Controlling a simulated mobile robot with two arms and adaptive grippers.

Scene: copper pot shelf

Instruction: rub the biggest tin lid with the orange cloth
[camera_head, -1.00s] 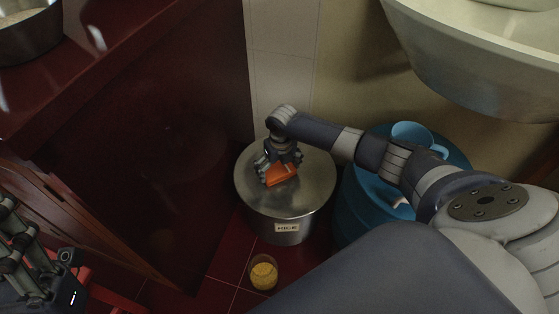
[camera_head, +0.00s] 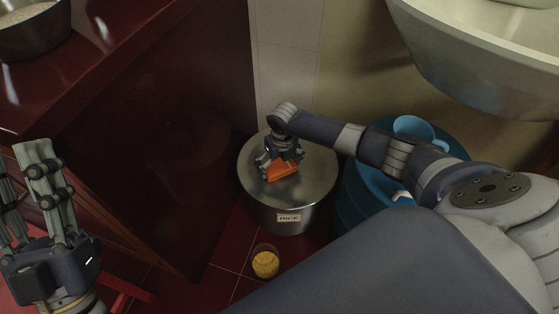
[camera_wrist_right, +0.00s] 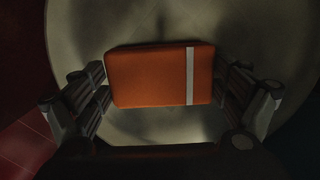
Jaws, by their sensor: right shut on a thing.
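The rice tin (camera_head: 289,217) stands on the floor with its round metal lid (camera_head: 316,165) on top; no other tin is in view. My right gripper (camera_head: 279,170) points down over the lid's left-middle part, shut on the orange cloth (camera_head: 285,171). The cloth is at the lid surface, but I cannot tell if it presses on it. In the right wrist view the folded cloth (camera_wrist_right: 155,78), with a white stripe, sits between the fingers above the pale lid (camera_wrist_right: 85,25). My left gripper (camera_head: 18,168) is at the lower left, fingers apart and empty.
A glass with yellow contents (camera_head: 265,263) stands on the red floor in front of the tin. A blue drum (camera_head: 352,205) with a light-blue mug (camera_head: 411,127) on it is close at the right. A dark red cabinet (camera_head: 165,130) rises at the left; a pale basin (camera_head: 470,70) overhangs the right.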

